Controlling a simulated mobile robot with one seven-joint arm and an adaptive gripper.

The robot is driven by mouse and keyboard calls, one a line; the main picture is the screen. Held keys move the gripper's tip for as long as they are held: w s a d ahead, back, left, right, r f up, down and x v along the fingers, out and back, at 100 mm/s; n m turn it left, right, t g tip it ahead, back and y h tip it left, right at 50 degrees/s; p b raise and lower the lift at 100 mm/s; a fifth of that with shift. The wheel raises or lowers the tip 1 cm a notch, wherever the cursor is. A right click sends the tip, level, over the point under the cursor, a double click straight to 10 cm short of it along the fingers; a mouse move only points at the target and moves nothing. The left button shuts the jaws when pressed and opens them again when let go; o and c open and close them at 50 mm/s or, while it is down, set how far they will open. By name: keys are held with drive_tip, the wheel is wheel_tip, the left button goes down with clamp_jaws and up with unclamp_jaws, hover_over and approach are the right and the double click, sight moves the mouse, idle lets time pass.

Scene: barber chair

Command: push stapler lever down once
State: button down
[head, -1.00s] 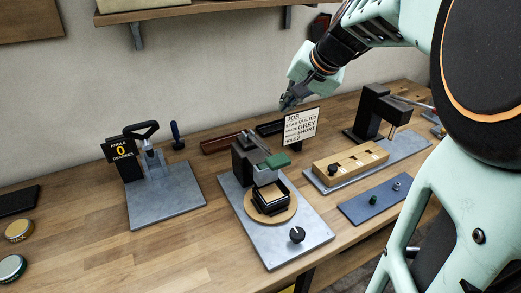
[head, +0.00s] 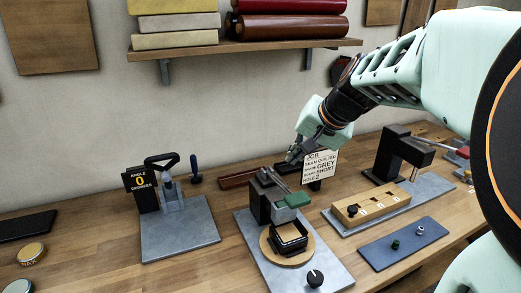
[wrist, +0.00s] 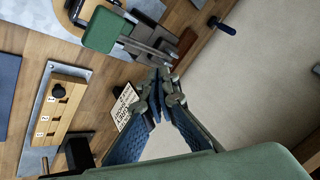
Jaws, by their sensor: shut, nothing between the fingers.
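The stapler appears to be the middle station, a dark block (head: 262,208) on a grey plate. Its lever has metal arms and a green pad (head: 297,200) at the front end. The pad is raised above a black square frame (head: 288,240) on a round wooden disc. The green pad also shows in the wrist view (wrist: 103,30), left of the fingers. My gripper (head: 295,154) is shut and empty. It is above and behind the lever, apart from the green pad. In the wrist view the fingertips (wrist: 160,88) meet close to the rear of the metal arms.
A job sign (head: 320,164) stands just right of my gripper. A wooden block with numbered slots (head: 372,205) and a black press (head: 392,150) stand to the right. An angle station (head: 178,225) stands left. A shelf with rolls (head: 285,26) hangs above.

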sight(295, 193)
drive_tip(key=f+b, duration=0.1)
drive_tip(key=f, duration=0.1)
drive_tip(key=f+b, duration=0.2)
drive_tip(key=s+f+b, duration=0.1)
drive_tip(key=f, duration=0.1)
drive_tip(key=shift+d+f+b, duration=0.2)
drive_tip(key=shift+f+b, duration=0.05)
drive_tip(key=shift+b, duration=0.1)
idle(1.0)
drive_tip(key=shift+f+b, duration=0.4)
drive_tip(key=shift+b, duration=0.05)
drive_tip(key=shift+s+f+b, duration=0.2)
drive_tip(key=shift+f+b, duration=0.6)
drive_tip(key=shift+s+f+b, duration=0.15)
drive_tip(key=shift+f+b, duration=0.65)
idle(1.3)
drive_tip(key=shift+r, duration=0.1)
idle(0.4)
drive_tip(key=shift+w+r+p, duration=0.2)
drive_tip(key=shift+r+p, duration=0.6)
drive_tip(key=shift+r, duration=0.2)
drive_tip(key=shift+w+r+p, duration=0.15)
drive_tip(key=shift+r+p, duration=0.6)
drive_tip(key=shift+r, duration=0.2)
drive_tip(key=shift+w+a+r+p, duration=0.1)
drive_tip(key=shift+w+r+p, duration=0.1)
drive_tip(key=shift+r+p, duration=0.9)
drive_tip(key=shift+w+a+r+p, duration=0.15)
drive_tip(key=shift+r+p, duration=0.65)
drive_tip(key=shift+r, duration=0.55)
